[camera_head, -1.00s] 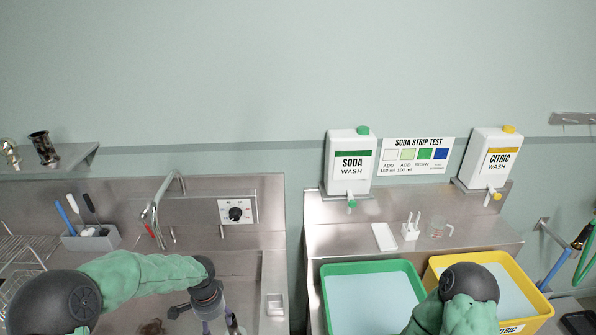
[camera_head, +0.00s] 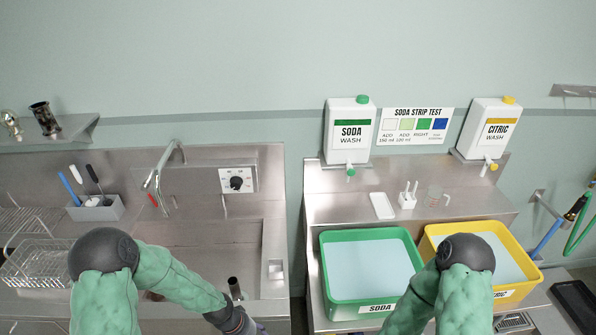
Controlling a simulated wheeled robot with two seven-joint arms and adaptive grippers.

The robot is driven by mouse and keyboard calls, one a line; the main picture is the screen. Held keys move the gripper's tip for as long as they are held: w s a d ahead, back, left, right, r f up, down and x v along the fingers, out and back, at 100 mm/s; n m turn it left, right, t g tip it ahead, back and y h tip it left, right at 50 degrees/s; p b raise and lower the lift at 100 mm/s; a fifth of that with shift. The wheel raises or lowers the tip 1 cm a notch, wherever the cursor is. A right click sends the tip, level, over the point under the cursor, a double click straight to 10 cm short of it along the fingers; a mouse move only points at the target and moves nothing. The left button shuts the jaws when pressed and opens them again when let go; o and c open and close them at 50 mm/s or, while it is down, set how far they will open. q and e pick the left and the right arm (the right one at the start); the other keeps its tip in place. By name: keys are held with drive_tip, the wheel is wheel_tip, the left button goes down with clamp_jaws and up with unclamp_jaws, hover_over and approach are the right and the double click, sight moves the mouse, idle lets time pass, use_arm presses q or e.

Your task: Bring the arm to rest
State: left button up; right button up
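My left arm comes in from the lower left across the front of the steel sink (camera_head: 215,257). Its wrist is at the bottom edge, and only a sliver of my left gripper (camera_head: 258,328) shows there. Its fingers are cut off by the frame, so I cannot see whether it is open or holds anything. My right arm rises from the bottom edge and bends in front of the green tub (camera_head: 330,300) and the yellow tub (camera_head: 530,270). My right gripper is outside the picture.
A dark upright cylinder (camera_head: 235,288) shows beside my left forearm. A wire rack (camera_head: 40,262) stands at the left. A white tray (camera_head: 382,206), a small white holder (camera_head: 407,199) and a clear beaker (camera_head: 434,197) stand behind the tubs. The sink's middle looks clear.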

use_arm(q)
drive_tip(key=s+d+f+n, duration=0.3)
drive_tip(key=s+f+n, duration=0.35)
drive_tip(key=s, duration=0.45)
wheel_tip(320, 180, down, 10)
drive_tip(key=b, duration=1)
drive_tip(key=shift+m+b, duration=0.35)
idle(0.4)
